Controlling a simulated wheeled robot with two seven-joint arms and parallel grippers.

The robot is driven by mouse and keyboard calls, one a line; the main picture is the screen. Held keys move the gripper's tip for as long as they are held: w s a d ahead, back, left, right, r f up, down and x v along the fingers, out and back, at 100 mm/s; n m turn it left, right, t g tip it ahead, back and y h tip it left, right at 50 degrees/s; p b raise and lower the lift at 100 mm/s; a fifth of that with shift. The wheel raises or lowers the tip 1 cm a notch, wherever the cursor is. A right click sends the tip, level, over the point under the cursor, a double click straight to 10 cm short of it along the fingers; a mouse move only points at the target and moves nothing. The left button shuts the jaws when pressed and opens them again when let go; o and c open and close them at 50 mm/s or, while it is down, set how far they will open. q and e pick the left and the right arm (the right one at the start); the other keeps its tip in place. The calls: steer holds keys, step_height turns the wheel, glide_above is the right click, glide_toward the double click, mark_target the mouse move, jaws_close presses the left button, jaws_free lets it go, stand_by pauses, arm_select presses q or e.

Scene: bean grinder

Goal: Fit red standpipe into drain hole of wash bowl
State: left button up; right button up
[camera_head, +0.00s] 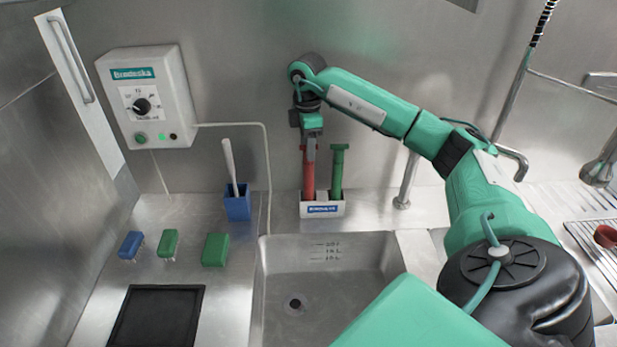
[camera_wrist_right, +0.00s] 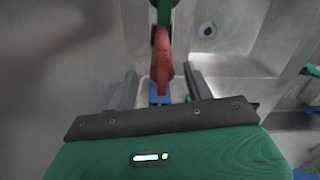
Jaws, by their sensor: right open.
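The red standpipe (camera_head: 308,178) stands upright in a white holder (camera_head: 322,210) at the back of the counter. A green standpipe (camera_head: 338,168) stands beside it on the right. My right gripper (camera_head: 309,146) is at the top of the red standpipe, pointing down, its jaws open. In the right wrist view the red standpipe (camera_wrist_right: 162,62) shows between the spread fingers (camera_wrist_right: 162,88); I cannot tell whether they touch it. The wash bowl (camera_head: 325,262) is in front of the holder, with its round drain hole (camera_head: 294,303) uncovered. My left gripper is not in view.
A blue cup (camera_head: 237,206) with a white-handled tool stands left of the holder. Blue and green brushes (camera_head: 168,243) lie on the left counter behind a black mat (camera_head: 157,318). A control box (camera_head: 146,97) hangs on the wall. A metal post (camera_head: 405,185) stands right of the holder.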

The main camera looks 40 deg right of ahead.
mark_target(308, 166)
steer(key=f, duration=0.1)
steer(key=f+p, duration=0.1)
steer(key=f, duration=0.2)
steer(key=shift+s+d+f+p, duration=0.1)
steer(key=shift+s+f+p, duration=0.15)
steer(key=shift+f+p, duration=0.15)
jaws_close()
